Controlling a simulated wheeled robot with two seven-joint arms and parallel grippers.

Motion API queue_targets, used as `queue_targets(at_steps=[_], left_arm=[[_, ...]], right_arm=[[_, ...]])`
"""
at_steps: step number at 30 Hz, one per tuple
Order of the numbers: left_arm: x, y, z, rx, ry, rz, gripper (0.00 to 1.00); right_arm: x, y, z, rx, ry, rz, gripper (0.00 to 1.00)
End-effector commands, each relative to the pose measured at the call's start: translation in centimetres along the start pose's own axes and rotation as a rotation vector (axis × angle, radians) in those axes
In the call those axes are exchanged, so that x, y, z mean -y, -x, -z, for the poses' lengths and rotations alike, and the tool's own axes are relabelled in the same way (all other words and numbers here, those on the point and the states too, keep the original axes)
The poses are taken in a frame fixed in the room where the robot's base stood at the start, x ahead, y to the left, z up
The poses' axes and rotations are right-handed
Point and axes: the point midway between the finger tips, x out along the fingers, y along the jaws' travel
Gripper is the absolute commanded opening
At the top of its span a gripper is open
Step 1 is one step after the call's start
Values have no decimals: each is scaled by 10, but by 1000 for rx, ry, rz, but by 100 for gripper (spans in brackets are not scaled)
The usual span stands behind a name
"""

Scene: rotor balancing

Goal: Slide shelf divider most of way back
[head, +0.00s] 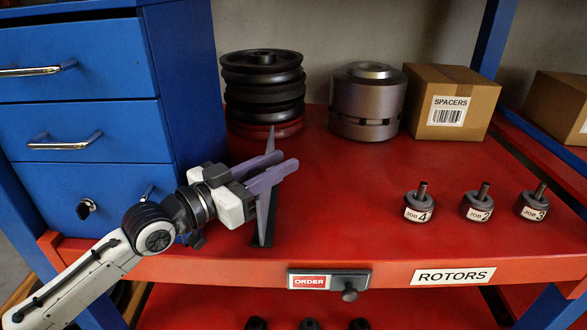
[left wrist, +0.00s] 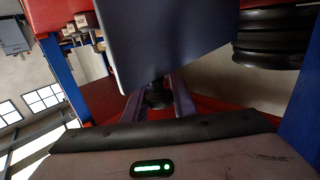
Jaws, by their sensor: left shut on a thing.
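The shelf divider (head: 268,205) is a thin grey upright plate on the red shelf, seen nearly edge-on, with a dark foot near the shelf's front edge. My left gripper (head: 284,164), with purple fingers, is shut on the divider from the left and front. The fingers hide part of its upper portion. In the left wrist view the divider (left wrist: 165,35) is a large grey plate rising above the fingers. A small dark round part (left wrist: 157,97) shows between the fingers there. My right gripper is not in view.
A stack of black discs (head: 263,85) stands behind the divider, with a grey metal rotor (head: 366,100) and a SPACERS box (head: 450,82) to its right. Blue drawers (head: 85,130) border the left. The shelf middle is clear.

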Motion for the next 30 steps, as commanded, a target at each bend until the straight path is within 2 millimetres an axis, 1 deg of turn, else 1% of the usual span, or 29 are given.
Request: queue_targets(at_steps=[8, 9, 11, 12, 19, 22, 26, 30], left_arm=[[0, 0, -1, 2, 1, 0, 0], [0, 0, -1, 3, 1, 0, 29], [0, 0, -1, 2, 1, 0, 39], [0, 0, -1, 2, 1, 0, 41], [0, 0, 0, 1, 1, 0, 41], [0, 0, 4, 0, 1, 0, 41], [0, 0, 23, -3, -2, 0, 41], [0, 0, 51, -3, -2, 0, 41]], right_arm=[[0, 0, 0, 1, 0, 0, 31], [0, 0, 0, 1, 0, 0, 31], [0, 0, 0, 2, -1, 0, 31], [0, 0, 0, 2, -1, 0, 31], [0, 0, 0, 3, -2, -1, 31], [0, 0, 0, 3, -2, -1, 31], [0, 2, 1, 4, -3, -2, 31], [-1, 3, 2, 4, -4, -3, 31]])
